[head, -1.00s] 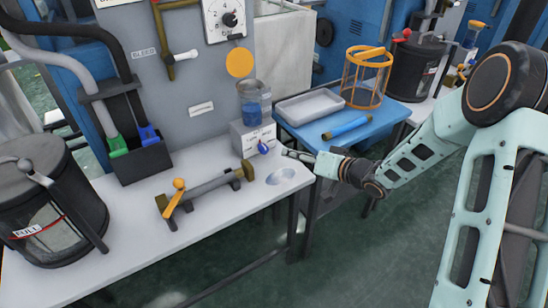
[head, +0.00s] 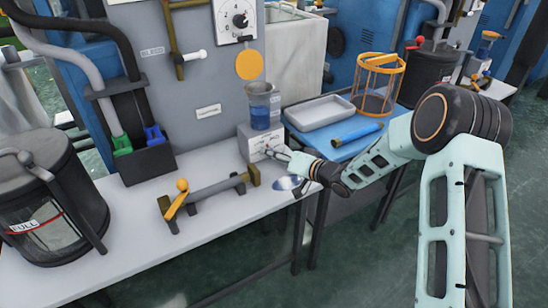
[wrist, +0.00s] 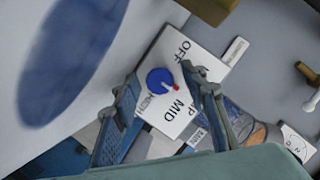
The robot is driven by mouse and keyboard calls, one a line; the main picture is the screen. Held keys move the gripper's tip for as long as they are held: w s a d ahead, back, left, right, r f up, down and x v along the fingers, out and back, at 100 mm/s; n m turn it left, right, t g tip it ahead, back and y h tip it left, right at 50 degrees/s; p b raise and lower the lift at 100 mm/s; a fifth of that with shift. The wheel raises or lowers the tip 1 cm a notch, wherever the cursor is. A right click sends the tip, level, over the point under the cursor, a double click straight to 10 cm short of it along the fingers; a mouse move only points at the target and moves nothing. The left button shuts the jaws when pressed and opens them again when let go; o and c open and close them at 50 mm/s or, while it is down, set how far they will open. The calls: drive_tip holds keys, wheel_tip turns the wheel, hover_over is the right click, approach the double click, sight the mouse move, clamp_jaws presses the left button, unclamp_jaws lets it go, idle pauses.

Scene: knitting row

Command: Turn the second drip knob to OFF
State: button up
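The drip box (head: 257,143) is a white block under a clear cup of blue liquid (head: 260,105), at the far end of the grey bench. In the wrist view its white face (wrist: 205,55) carries OFF, MID and a partly hidden third label. The round blue knob (wrist: 160,82) has a red pointer tip, aimed right, between OFF and MID. My gripper (wrist: 163,100) is open, with one finger on each side of the knob; contact is not clear. In the head view my gripper (head: 276,153) is at the box front and hides the knob.
A yellow-handled bar (head: 215,191) and a shiny oval patch (head: 288,183) lie on the bench (head: 130,240). A blue table (head: 348,149) with a white tray (head: 320,112) and an orange cage (head: 378,85) stands to the right. A lidded black pot (head: 50,200) stands at left.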

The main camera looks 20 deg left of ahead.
drive_tip(key=shift+a, duration=0.1)
clamp_jaws()
idle(0.3)
drive_tip(key=shift+n, duration=0.3)
drive_tip(key=n+b, duration=0.1)
drive_tip(key=b, duration=0.1)
drive_tip(key=n+t+h+b, duration=0.1)
drive_tip(key=b, duration=0.1)
drive_tip(key=shift+f, duration=0.25)
drive_tip(key=n+t+h+b, duration=0.1)
drive_tip(key=b, duration=0.1)
drive_tip(key=n+b, duration=0.2)
drive_tip(key=b, duration=0.1)
drive_tip(key=shift+s+a+n+t+h, duration=0.15)
drive_tip(key=shift+n+t+h, duration=0.15)
drive_tip(key=shift+t+h, duration=0.1)
drive_tip(key=n, duration=0.1)
drive_tip(key=n+t+b, duration=0.1)
drive_tip(key=shift+r+n+h, duration=0.2)
drive_tip(key=shift+n+h, duration=0.1)
drive_tip(key=shift+h, duration=0.1)
drive_tip(key=shift+n+t+h, duration=0.4)
drive_tip(key=shift+n+t, duration=0.8)
drive_tip(key=shift+n, duration=0.4)
